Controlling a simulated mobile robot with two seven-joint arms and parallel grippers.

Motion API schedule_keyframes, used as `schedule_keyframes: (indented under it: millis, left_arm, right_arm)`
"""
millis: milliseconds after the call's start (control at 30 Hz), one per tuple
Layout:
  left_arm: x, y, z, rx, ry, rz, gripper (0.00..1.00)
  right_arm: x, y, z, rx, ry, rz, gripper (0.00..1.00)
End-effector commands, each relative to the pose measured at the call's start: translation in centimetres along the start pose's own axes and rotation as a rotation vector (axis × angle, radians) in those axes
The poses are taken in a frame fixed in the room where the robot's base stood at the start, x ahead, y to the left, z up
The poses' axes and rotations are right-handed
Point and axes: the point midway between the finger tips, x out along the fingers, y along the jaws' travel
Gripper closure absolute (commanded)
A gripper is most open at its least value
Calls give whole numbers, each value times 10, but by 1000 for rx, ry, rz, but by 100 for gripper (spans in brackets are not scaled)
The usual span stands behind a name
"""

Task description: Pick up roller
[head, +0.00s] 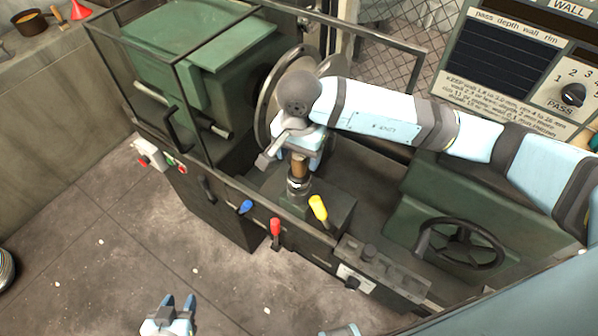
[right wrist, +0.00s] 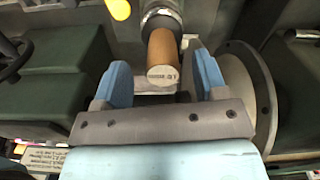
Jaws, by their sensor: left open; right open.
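The roller has a brown wooden handle with printing on its end and a metal collar. It stands on the green machine carriage in the head view (head: 299,168) and shows close up in the right wrist view (right wrist: 163,56). My right gripper (right wrist: 160,82) is open, with a blue finger on each side of the handle's end. In the head view my right gripper (head: 299,150) is over the top of the handle and partly hides it. My left gripper (head: 178,302) is open and empty over the floor at the bottom.
Blue (head: 245,207), red (head: 275,232) and yellow (head: 319,209) levers stand along the machine's front. A handwheel (head: 461,244) is at the right, and a round plate (right wrist: 243,95) stands close by my right gripper. A framed guard (head: 175,75) covers the machine's left end.

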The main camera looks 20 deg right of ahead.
Motion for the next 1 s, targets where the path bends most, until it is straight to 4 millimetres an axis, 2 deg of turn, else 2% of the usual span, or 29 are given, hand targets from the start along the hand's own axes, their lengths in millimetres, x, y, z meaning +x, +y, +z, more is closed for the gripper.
schedule_keyframes:
  millis: [100, 267, 533, 567, 833, 1000]
  left_arm:
    - [-7, 0, -11, 0, 2, -1, 57]
    - [-9, -1, -17, 0, 9, -3, 57]
    - [-9, -2, -13, 1, 4, -5, 57]
    - [-9, -2, -12, 0, 2, -5, 57]
    - [-8, -2, -9, -1, -3, -5, 57]
    - [-9, -1, -10, -1, -2, -4, 57]
  right_arm:
    - [17, -1, -2, 3, -5, 5, 34]
    - [37, -2, -3, 2, -2, 2, 34]
    - [41, -2, -3, 0, -1, 1, 34]
    - [41, -2, -3, 0, -1, 1, 39]
    - [41, -2, -4, 1, -1, 1, 100]
    - [40, -2, -4, 1, -1, 0, 100]
